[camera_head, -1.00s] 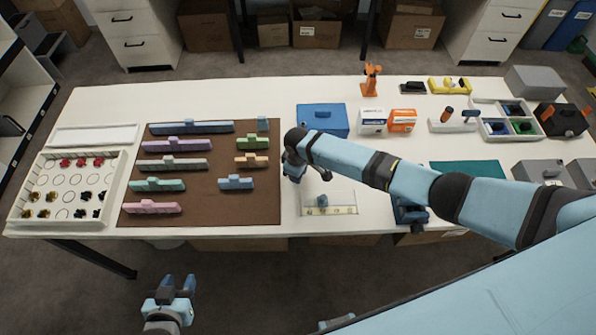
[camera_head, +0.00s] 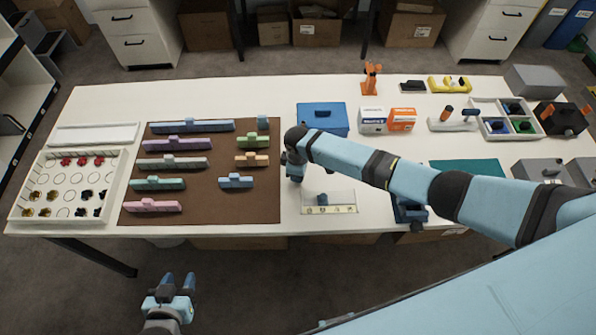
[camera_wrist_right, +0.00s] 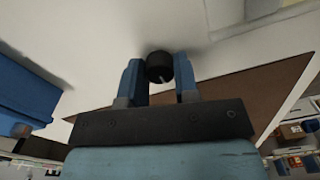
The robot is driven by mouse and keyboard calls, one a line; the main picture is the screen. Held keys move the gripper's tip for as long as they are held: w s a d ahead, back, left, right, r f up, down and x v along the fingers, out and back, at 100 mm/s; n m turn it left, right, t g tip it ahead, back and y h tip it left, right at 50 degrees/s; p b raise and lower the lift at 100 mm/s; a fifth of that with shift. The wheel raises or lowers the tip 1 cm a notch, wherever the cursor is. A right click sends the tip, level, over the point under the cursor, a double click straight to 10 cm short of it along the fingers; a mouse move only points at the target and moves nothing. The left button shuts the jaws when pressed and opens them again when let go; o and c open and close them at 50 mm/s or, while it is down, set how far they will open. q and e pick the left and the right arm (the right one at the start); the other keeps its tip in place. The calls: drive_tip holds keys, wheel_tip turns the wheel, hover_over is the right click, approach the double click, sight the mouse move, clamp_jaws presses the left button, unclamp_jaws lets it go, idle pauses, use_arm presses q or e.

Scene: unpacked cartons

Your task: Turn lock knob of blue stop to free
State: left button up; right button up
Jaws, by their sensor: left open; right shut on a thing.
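My right gripper (camera_head: 295,178) is over the white table just right of the brown mat. In the right wrist view its two blue fingers (camera_wrist_right: 158,80) are shut on a black round knob (camera_wrist_right: 159,66) with a pale mark on it. What the knob is fixed to cannot be told. My left gripper (camera_head: 177,284) is open and empty, in front of the table.
The brown mat (camera_head: 215,207) holds several coloured blocks. A blue box (camera_head: 322,119) stands behind my right gripper and also shows in the right wrist view (camera_wrist_right: 28,88). A white tray (camera_head: 67,221) with small pieces is at the far left.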

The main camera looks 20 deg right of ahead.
drive_tip(key=o, duration=0.9)
drive_tip(key=shift+r, duration=0.1)
wheel_tip(320, 180, up, 14)
drive_tip(key=shift+f+b, duration=0.15)
drive_tip(key=shift+b, duration=0.2)
drive_tip(key=shift+a, duration=0.1)
drive_tip(key=s+a+f+m+t+y, duration=0.1)
drive_tip(key=s+a+f, duration=0.1)
drive_tip(key=s, duration=0.2)
drive_tip(key=s+a+f+m+t+y, duration=0.1)
drive_tip(key=s+f+t+y, duration=0.1)
drive_tip(key=s, duration=0.2)
drive_tip(key=s+a+f+m+t+y, duration=0.1)
drive_tip(key=s+a+f+m, duration=0.1)
drive_tip(key=s+f, duration=0.1)
drive_tip(key=shift+s+a+f+t+y, duration=0.1)
drive_tip(key=shift+s+a+t+y, duration=0.2)
drive_tip(key=shift+s+t+y, duration=0.15)
drive_tip(key=s+d+m+t, duration=0.1)
drive_tip(key=s+d+t, duration=0.1)
drive_tip(key=s+d, duration=0.1)
drive_tip(key=s+d+r+m+t+h, duration=0.1)
drive_tip(key=s+d+m+t, duration=0.1)
drive_tip(key=s, duration=0.3)
drive_tip(key=s+d+r+m+t, duration=0.1)
drive_tip(key=s+d+m+t, duration=0.1)
drive_tip(key=s+d, duration=0.2)
drive_tip(key=shift+s+d+h, duration=0.15)
drive_tip(key=shift+s+h, duration=0.2)
drive_tip(key=shift+s, duration=0.2)
